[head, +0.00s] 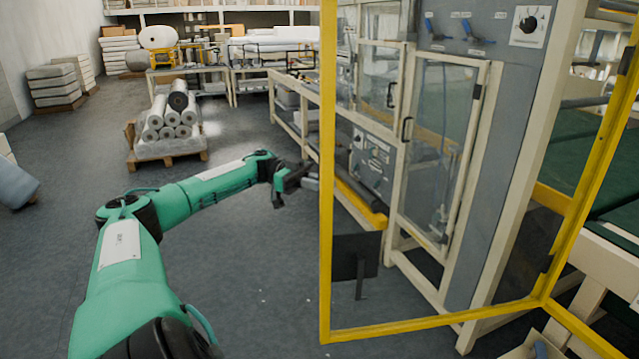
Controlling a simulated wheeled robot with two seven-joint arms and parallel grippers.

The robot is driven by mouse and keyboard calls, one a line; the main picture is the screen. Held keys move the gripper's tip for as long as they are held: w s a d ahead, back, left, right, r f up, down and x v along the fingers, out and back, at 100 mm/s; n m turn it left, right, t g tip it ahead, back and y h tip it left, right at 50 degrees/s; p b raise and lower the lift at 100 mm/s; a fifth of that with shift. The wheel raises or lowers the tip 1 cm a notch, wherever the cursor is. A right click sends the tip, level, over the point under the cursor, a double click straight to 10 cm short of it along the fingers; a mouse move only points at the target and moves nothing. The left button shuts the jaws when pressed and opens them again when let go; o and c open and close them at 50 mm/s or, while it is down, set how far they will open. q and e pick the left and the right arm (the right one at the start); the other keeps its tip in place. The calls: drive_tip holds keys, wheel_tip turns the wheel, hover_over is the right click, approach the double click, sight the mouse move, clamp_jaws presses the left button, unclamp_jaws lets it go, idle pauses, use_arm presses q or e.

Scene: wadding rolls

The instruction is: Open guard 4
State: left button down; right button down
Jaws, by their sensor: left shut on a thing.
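A guard with a yellow frame and a clear pane (327,262) stands swung out toward me in the head view. Its long upright edge is at the middle of the picture and its lower bar runs right to a yellow post (592,172). No number on it can be read. My left gripper (303,182) is at the guard's near upright edge, on its left side, at about mid-height. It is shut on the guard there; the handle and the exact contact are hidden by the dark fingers. My right gripper is not in view.
Behind the pane stands a machine with cream-framed clear doors (440,150) and a grey panel (500,130). White rolls lie on a pallet (168,158) at the back left. A roll (14,186) lies at the left edge. The floor (250,290) left of the guard is clear.

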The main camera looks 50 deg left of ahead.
use_arm(q)
drive_tip(key=shift+f, duration=0.1)
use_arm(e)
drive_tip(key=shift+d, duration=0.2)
use_arm(q)
drive_tip(key=c, duration=1.4)
unclamp_jaws()
drive_tip(key=shift+w, duration=0.15)
drive_tip(key=shift+c, duration=0.2)
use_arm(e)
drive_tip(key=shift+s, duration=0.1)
